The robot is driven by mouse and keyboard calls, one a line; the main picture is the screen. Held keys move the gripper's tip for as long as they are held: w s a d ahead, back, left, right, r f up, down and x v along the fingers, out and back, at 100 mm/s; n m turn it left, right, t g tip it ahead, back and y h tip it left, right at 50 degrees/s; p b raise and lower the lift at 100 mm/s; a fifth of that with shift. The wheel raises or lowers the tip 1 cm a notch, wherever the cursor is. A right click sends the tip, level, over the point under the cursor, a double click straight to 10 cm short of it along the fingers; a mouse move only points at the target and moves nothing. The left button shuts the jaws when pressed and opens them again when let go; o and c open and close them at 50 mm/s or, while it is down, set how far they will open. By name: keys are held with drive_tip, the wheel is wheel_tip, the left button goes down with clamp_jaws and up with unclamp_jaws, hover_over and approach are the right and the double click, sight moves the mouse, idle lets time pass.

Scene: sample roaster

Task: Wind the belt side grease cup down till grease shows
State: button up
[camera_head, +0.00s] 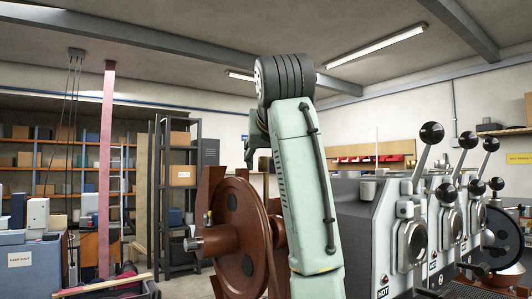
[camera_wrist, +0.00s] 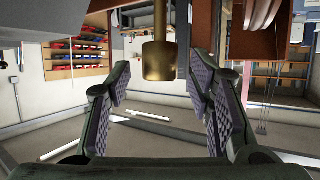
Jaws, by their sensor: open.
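The grease cup (camera_wrist: 158,60) is a brass cylinder with a narrower stem, seen in the wrist view at the top centre. My gripper (camera_wrist: 160,92) is open, its two padded fingers spread to the left and right of the cup's line. The cup's wide end is near the level of the fingertips in the picture, and neither finger appears to touch it. No grease can be made out on it. In the head view my own pale green arm stands in the middle and hides the gripper and the cup.
A large red-brown wheel (camera_head: 238,235) with a metal shaft end stands left of my arm. A grey machine (camera_head: 372,235) with black-knobbed levers and HOT labels fills the right. A pink belt (camera_head: 106,170) hangs at the left, near storage shelves (camera_head: 178,200).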

drive_tip(key=shift+x, duration=1.1)
clamp_jaws()
drive_tip(key=shift+m+h, duration=1.6)
drive_tip(key=shift+h, duration=0.3)
unclamp_jaws()
